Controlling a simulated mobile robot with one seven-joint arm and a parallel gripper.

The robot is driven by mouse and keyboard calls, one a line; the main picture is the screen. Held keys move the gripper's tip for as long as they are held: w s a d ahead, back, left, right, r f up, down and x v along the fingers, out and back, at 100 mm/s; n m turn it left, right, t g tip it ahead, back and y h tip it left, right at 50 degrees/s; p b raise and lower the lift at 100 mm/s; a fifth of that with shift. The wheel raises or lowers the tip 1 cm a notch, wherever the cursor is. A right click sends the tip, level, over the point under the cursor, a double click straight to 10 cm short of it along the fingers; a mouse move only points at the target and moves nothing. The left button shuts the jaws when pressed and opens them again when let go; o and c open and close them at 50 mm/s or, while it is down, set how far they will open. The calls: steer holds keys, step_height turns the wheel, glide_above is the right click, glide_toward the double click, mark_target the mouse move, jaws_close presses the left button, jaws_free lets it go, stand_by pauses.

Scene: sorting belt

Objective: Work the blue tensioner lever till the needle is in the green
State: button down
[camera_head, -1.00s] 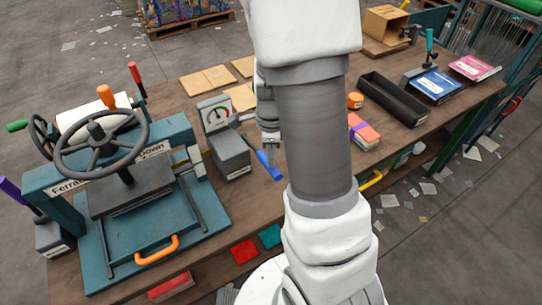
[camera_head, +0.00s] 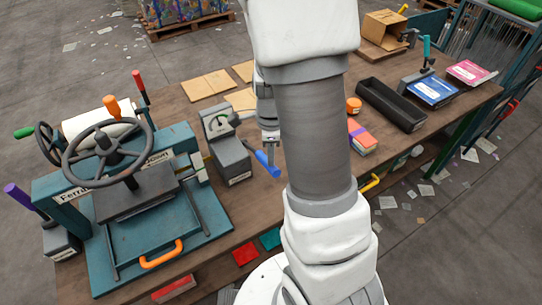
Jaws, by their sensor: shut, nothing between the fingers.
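The tensioner (camera_head: 233,158) is a grey box on the bench left of my arm. Its round dial (camera_head: 217,123) stands at the back of the box and shows a green patch; the needle is too small to read surely. The blue lever (camera_head: 266,163) sticks out low to the right of the box, slanting toward the bench's front edge. My gripper (camera_head: 271,146) points down, shut and empty, right beside the blue lever. Whether its fingers touch the lever I cannot tell. My arm hides the bench to the right.
A teal press (camera_head: 205,225) with a dark handwheel (camera_head: 68,155) fills the bench's left. Cardboard sheets (camera_head: 205,83) lie behind the tensioner. Right of my arm are a stack of cards (camera_head: 362,140), an orange roll (camera_head: 354,104) and a black tray (camera_head: 392,106).

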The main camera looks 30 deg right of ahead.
step_height(320, 180, up, 7)
steer(key=p, duration=0.5)
steer(key=shift+f, duration=0.3)
